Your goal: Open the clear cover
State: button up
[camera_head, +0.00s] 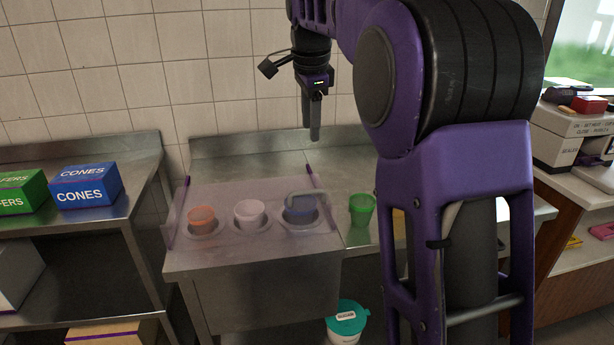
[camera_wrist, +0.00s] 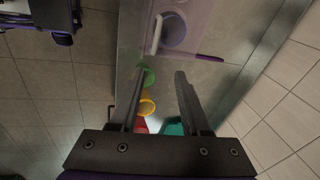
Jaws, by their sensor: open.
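The clear cover (camera_head: 222,225) lies over the topping station on the steel counter, with purple strips along its sides. It looks closed. Through it I see an orange cup (camera_head: 201,217), a pale pink cup (camera_head: 249,212) and a blue cup (camera_head: 299,209). A light grey handle (camera_head: 306,194) is at the cover's right part; it also shows in the wrist view (camera_wrist: 157,34).
A green cup (camera_head: 361,214) stands right of the cover; in the wrist view a yellow cup (camera_wrist: 146,106) is near it. Blue (camera_head: 84,186) and green boxes (camera_head: 22,191) sit on the left shelf. The tiled wall (camera_head: 120,75) is behind. A teal-lidded tub (camera_head: 347,318) is below.

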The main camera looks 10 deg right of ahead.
jog(key=m, duration=0.1)
jog(key=b, duration=0.4)
send_near(310, 192)
jog(key=shift+m+g+y, duration=0.3)
jog(key=shift+g, duration=0.1)
jog(key=w+f, duration=0.1)
jog(key=f, duration=0.4)
jog(key=w+f, duration=0.1)
jog(key=f, duration=0.1)
jog(key=shift+w+d+f, duration=0.25)
jog(key=shift+w+d, duration=0.05)
grip_shut()
dwell(0.5)
